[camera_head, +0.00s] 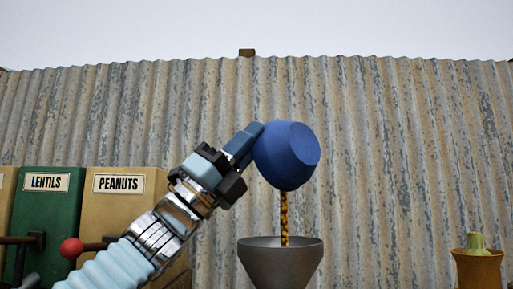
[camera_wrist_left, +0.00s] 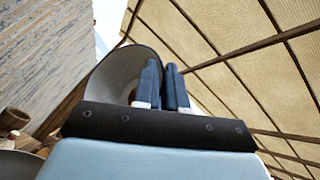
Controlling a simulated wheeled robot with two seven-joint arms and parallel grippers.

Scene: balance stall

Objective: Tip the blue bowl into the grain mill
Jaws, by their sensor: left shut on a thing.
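The blue bowl (camera_head: 287,157) is tilted far over in the head view, its underside toward me. My left gripper (camera_head: 246,141) comes up from the left and is shut on the bowl's wall. A thin stream of yellow and dark grains (camera_head: 284,215) falls from the bowl into the grey funnel of the grain mill (camera_head: 280,262), directly below and apart from the bowl. In the left wrist view, the gripper's two fingers (camera_wrist_left: 163,85) pinch the bowl (camera_wrist_left: 115,75), whose pale inside shows. My right gripper is not in view.
A green lentils bin (camera_head: 47,215) and a tan peanuts bin (camera_head: 118,210) stand at the left, with a red-knobbed lever (camera_head: 72,248) before them. A pot with a green stub (camera_head: 478,262) stands at the far right. A corrugated wall (camera_head: 400,150) is behind.

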